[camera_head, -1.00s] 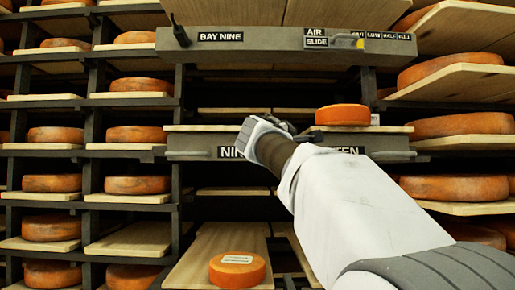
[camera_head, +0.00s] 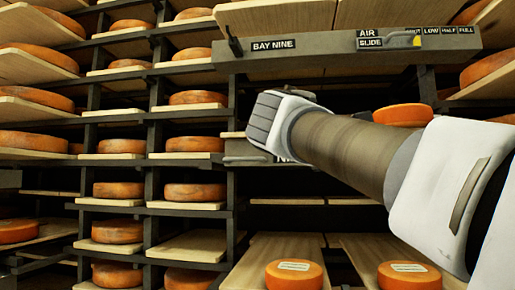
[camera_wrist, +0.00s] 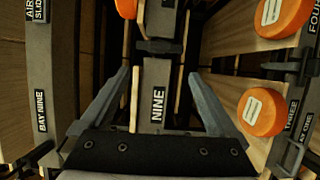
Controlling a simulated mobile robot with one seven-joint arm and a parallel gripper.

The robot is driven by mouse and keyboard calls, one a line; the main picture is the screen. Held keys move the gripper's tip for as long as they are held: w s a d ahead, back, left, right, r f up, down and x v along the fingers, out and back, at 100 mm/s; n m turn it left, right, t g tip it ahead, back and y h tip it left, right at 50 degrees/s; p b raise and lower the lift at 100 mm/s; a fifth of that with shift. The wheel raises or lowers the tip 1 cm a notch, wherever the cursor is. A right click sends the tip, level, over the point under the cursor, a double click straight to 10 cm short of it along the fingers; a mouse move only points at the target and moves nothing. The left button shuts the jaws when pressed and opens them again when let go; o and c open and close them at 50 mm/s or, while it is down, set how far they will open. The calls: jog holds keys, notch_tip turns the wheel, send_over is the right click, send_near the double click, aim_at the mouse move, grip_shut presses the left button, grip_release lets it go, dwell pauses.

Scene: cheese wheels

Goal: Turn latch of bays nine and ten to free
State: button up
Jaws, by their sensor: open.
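A grey bar with a NINE label (camera_wrist: 158,105) runs lengthwise through the middle of the wrist view. My gripper (camera_wrist: 159,74) is open, one finger on each side of this bar, with nothing held. A dark block (camera_wrist: 160,47) crosses the bar beyond the fingertips; it may be the latch, but its turn position cannot be told. In the head view my gripper (camera_head: 278,122) is in front of the bar's left end (camera_head: 245,150). My forearm hides most of the bar, and the fingers are hidden there.
An upper beam with a BAY NINE label (camera_head: 273,44) runs above my arm, with a dark lever (camera_head: 234,42) at its left end. An orange cheese wheel (camera_head: 403,115) sits just behind my arm. Labelled wheels (camera_head: 295,275) lie on low boards. Loaded racks (camera_head: 190,192) stand at left.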

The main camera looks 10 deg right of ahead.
jog(key=shift+v, duration=1.8)
jog(key=shift+d, duration=0.1)
jog(key=s+d+f+m+g+y+p, duration=0.1)
jog(key=s+f+m+g+y+p, duration=0.15)
jog(key=f, duration=0.75)
jog(key=s+f+m+g+y+p, duration=0.1)
jog(key=s+f+g+y, duration=0.2)
jog(key=f, duration=0.7)
jog(key=s+a+f+m+g+y+p, duration=0.1)
jog(key=s+a+f+m+y, duration=0.1)
jog(key=s+f, duration=0.5)
jog(key=s+a+f+m+g+y+p, duration=0.1)
jog(key=s+a+f+m+g+y, duration=0.1)
jog(key=f, duration=1)
jog(key=s+a+m+y, duration=0.1)
jog(key=s+m+y, duration=0.1)
jog(key=s+m, duration=0.1)
jog(key=shift+s+a+f, duration=0.15)
jog(key=shift+s+f, duration=0.15)
jog(key=shift+s, duration=0.6)
